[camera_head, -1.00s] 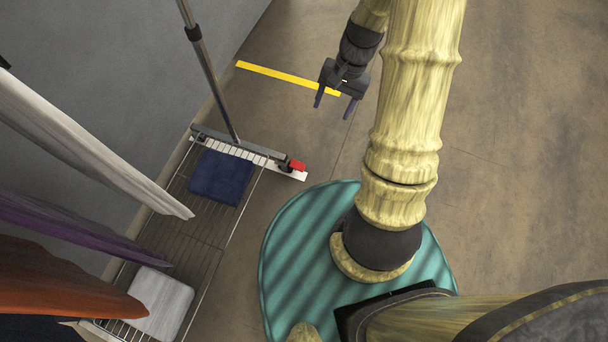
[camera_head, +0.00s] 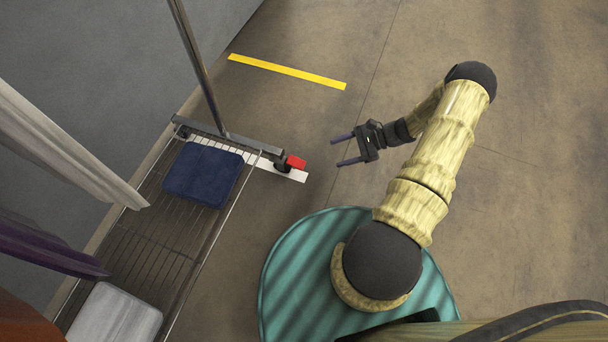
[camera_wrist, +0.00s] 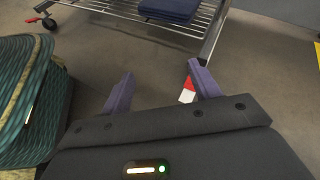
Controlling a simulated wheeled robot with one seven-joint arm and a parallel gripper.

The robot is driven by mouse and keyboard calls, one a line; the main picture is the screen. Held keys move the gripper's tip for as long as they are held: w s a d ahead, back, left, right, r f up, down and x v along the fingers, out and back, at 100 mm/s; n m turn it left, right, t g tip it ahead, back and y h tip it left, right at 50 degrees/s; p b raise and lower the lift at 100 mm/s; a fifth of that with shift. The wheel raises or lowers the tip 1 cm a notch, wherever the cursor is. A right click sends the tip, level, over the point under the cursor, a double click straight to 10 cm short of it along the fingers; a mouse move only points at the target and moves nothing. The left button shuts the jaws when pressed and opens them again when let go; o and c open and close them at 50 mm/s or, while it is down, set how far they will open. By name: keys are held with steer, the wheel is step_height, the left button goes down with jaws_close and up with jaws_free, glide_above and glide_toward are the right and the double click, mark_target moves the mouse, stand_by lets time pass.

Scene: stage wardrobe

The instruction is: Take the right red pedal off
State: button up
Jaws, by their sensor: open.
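A red pedal (camera_head: 296,162) sits on the caster at the far right corner of the wheeled rack (camera_head: 215,245) in the head view. In the wrist view a red patch that looks like this pedal (camera_wrist: 189,84) shows beside my right finger, which partly hides it. Another red pedal (camera_wrist: 33,19) is on a caster at upper left in the wrist view. My gripper (camera_head: 341,150) is open and empty, to the right of the pedal and apart from it, its fingers pointing left towards it. The gripper's two fingers (camera_wrist: 160,72) also show in the wrist view.
A folded navy cloth (camera_head: 203,175) and a white folded item (camera_head: 115,314) lie on the wire shelf. Garments (camera_head: 65,145) hang at left. A white ruled strip (camera_head: 298,176) lies under the caster. A yellow line (camera_head: 287,72) marks the floor, which is clear at right.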

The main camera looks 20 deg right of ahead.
mark_target(304, 165)
steer(key=d+f+m+t+b, duration=0.1)
steer(key=f+m+t+b, duration=0.1)
steer(key=f, duration=0.5)
steer(key=d+f+m+t+y+b, duration=0.1)
steer(key=d+f+m+t+b, duration=0.1)
steer(key=f+b, duration=0.4)
steer(key=d+f+m+t+b, duration=0.1)
steer(key=f+m+t+b, duration=0.2)
steer(key=f, duration=0.6)
steer(key=shift+d+f+m+t+b, duration=0.15)
steer(key=shift+m+t+b, duration=0.1)
steer(key=shift+t, duration=0.25)
steer(key=shift+f+m+t+b, duration=0.15)
steer(key=shift+t+b, duration=0.1)
steer(key=shift+t, duration=0.25)
steer(key=shift+s+r, duration=0.15)
steer(key=b+x, duration=0.6)
steer(key=x, duration=1)
steer(key=shift+a+b, duration=0.25)
steer(key=shift+b, duration=0.05)
steer(key=shift+w+a+r, duration=0.15)
steer(key=shift+w+a, duration=0.2)
steer(key=shift+a, duration=0.05)
steer(key=shift+s, duration=0.15)
steer(key=c, duration=1)
